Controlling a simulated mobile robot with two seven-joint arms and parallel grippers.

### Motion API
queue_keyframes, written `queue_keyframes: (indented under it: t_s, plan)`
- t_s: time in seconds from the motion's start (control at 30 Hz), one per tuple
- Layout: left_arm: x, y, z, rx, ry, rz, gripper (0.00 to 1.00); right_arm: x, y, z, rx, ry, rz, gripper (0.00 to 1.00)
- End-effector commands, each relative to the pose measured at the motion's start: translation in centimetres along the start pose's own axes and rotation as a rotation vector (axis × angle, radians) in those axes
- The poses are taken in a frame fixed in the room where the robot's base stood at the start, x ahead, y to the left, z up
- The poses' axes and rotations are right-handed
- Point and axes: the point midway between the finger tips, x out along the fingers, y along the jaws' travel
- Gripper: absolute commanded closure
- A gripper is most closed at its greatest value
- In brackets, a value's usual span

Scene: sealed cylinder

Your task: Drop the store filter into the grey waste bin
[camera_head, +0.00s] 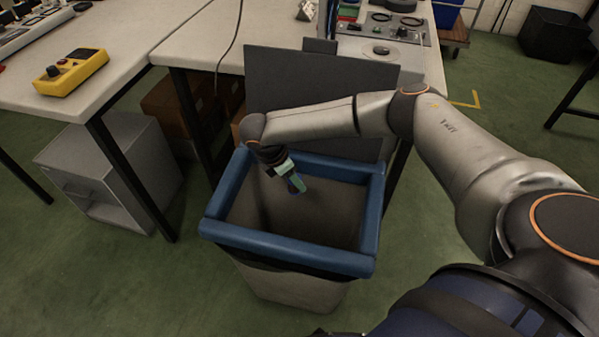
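The grey waste bin (290,284) stands on the floor in the middle of the head view, with a thick blue rim around its open top. My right arm reaches over it from the right. My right gripper (291,177) points down into the bin's mouth, inside the rim. The piece is small and partly hidden. The bin's floor is in shadow. My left gripper is not in view.
A dark panel (290,88) stands just behind the bin. White worktables (205,45) are at the back and left, one with a yellow control box (71,73). A grey cabinet (90,180) stands under the left table. The green floor left of the bin is clear.

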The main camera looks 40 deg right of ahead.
Motion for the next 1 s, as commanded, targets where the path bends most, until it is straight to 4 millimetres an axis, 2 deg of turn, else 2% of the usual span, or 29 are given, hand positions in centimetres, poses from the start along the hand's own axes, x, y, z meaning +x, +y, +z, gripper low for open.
queue_keyframes:
  t_s: [0.03,0.27,0.57,0.67,1.0]
  plan:
    - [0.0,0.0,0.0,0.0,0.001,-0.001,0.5,0.0,0.0,0.0,0.0,0.0,0.0,0.47]
    - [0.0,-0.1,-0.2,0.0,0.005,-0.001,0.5,0.0,0.0,0.0,0.0,0.0,0.0,0.22]
    - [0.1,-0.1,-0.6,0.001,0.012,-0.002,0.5,-0.3,0.0,0.0,0.0,0.001,0.0,0.22]
    - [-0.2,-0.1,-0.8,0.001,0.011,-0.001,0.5,-1.5,0.1,0.0,0.0,0.002,0.002,0.22]
    - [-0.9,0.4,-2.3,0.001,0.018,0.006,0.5,-8.7,0.0,0.0,-0.002,0.002,0.002,0.22]
